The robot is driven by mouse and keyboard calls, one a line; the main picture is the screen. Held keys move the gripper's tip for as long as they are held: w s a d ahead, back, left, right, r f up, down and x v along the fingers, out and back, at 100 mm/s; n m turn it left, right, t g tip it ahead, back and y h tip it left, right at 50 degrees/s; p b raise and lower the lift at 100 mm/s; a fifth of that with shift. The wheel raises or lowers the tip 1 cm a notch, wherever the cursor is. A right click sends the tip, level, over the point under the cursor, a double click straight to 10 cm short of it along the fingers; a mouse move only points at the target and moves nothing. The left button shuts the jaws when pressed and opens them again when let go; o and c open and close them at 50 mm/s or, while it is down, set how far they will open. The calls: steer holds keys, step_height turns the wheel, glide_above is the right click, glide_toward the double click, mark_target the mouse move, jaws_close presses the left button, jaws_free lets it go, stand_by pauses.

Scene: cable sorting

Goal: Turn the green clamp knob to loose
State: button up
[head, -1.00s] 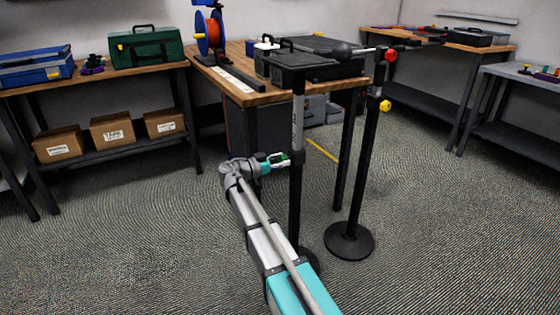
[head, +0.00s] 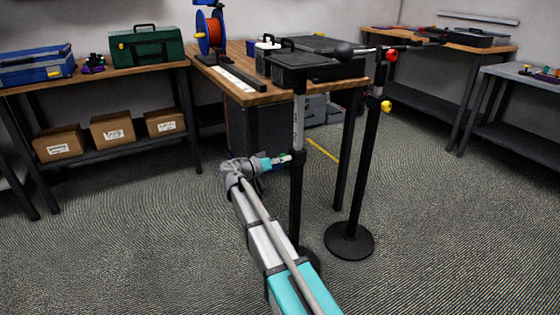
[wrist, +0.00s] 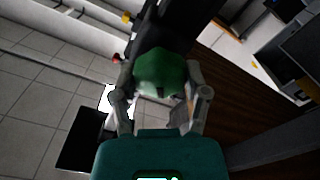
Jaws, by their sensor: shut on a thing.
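The green clamp knob (wrist: 162,72) sits between the two grey fingers of my gripper (wrist: 163,88) in the wrist view. The fingers are closed on its sides. The knob is on a dark upright post, seen behind it. In the head view my gripper (head: 284,159) reaches the clamp on the near stand's post (head: 297,185) at mid height, below the tabletop. There the knob is mostly hidden by the gripper. Any mark showing tight or loose cannot be made out.
A second black stand (head: 349,240) with red and yellow knobs stands to the right. A wooden workbench (head: 250,97) with a cable reel (head: 210,35) and black cases is behind. Boxes (head: 112,129) sit on a shelf at left. The floor around my arm is clear.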

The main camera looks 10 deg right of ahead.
steer(key=n, duration=0.7)
steer(key=shift+s+d+f, duration=0.1)
steer(key=shift+d, duration=0.05)
steer(key=n, duration=0.6)
steer(key=shift+f, duration=0.15)
steer(key=shift+n, duration=0.3)
steer(key=o, duration=1.2)
steer(key=shift+c, duration=0.2)
steer(key=shift+a, duration=0.25)
